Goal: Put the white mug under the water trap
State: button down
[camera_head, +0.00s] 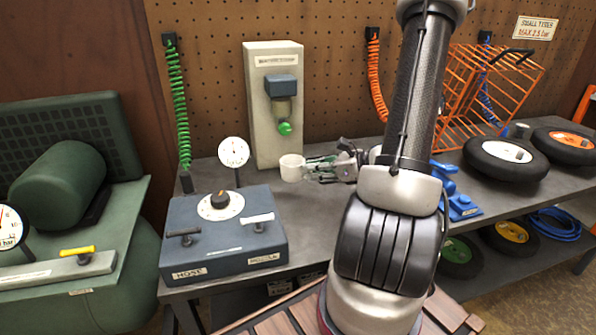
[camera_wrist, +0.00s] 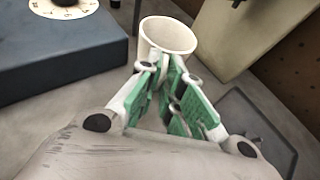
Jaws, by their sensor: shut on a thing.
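The white mug (camera_head: 292,167) is upright at the tip of my gripper (camera_head: 318,170), in front of the water trap. My gripper is shut on the mug; in the wrist view the green-padded fingers (camera_wrist: 165,88) meet at the near side of the mug (camera_wrist: 168,36), which looks empty. The water trap (camera_head: 283,100) is a blue block with a clear bowl and a green knob (camera_head: 285,128) on a beige upright panel (camera_head: 259,138). The mug is lower than the knob and nearer the camera, not directly below it. Whether the mug touches the bench is unclear.
A blue-grey control box (camera_head: 228,238) with a dial and levers stands left of the mug, and a round gauge (camera_head: 233,152) is behind it. The grey bench (camera_head: 315,218) is clear between box and arm. Tyres (camera_head: 505,158) and an orange rack (camera_head: 490,90) are at right.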

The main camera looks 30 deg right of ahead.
jog(key=w+d, duration=0.1)
jog(key=w, duration=0.3)
jog(key=w+d+f, duration=0.1)
jog(key=w, duration=0.3)
jog(key=w+d+f, duration=0.1)
jog(key=w, duration=0.3)
jog(key=shift+w+d+f, duration=0.15)
jog(key=shift+d+f, duration=0.1)
jog(key=shift+d, duration=0.05)
notch_tip(320, 180, down, 4)
jog(key=shift+f, duration=0.1)
jog(key=shift+w+f, duration=0.1)
jog(key=shift+w, duration=0.05)
jog(key=shift+f, duration=0.15)
jog(key=c, duration=1.6)
grip_release()
jog(key=shift+o, duration=0.2)
